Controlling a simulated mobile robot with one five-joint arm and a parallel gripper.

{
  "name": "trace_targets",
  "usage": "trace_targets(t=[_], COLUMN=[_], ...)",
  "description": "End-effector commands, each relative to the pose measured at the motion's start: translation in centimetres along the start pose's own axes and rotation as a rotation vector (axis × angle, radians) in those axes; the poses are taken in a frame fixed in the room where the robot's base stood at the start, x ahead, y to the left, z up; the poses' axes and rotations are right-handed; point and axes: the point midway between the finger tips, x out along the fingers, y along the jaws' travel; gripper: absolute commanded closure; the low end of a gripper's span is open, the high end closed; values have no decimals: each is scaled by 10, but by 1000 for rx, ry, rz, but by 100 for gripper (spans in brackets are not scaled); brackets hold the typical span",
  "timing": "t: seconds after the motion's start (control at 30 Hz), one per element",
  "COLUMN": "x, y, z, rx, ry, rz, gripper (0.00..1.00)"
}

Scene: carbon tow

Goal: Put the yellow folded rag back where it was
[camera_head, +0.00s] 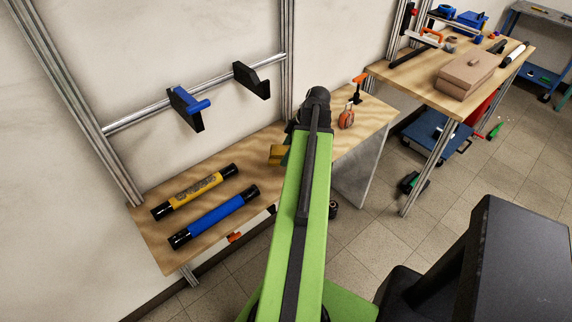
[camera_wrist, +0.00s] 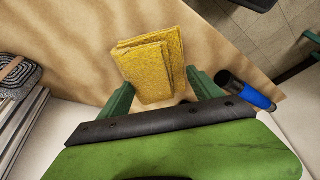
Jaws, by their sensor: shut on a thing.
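The yellow folded rag (camera_wrist: 148,65) is between the green fingers of my gripper (camera_wrist: 162,82) in the wrist view. My gripper is shut on its near part, and the folded layers stick out beyond the fingertips. In the head view a small part of the rag (camera_head: 276,154) shows just left of my green arm, over the wooden bench (camera_head: 240,155). My arm hides the rest of the rag and most of the gripper there. I cannot tell whether the rag touches the bench top.
A yellow roll (camera_head: 194,191) and a blue roll (camera_head: 214,216) with black ends lie on the bench's left part. Orange-handled tools (camera_head: 347,117) are right of my arm. A rail (camera_head: 160,112) with brackets runs above the bench.

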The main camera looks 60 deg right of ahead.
Motion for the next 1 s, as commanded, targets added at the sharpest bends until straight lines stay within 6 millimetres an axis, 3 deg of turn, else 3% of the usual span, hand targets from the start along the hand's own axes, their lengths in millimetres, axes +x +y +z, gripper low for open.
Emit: trace_targets(t=[0.17,0.43,0.8,0.83,1.0], x=[4,42,43,42,41], y=[0,1,0,0,0], z=[-2,14,14,14,14], rx=[1,0,-1,-1,-1], ry=[0,0,0,0,0], rz=[0,0,0,0,0], gripper=[64,64,64,24,4])
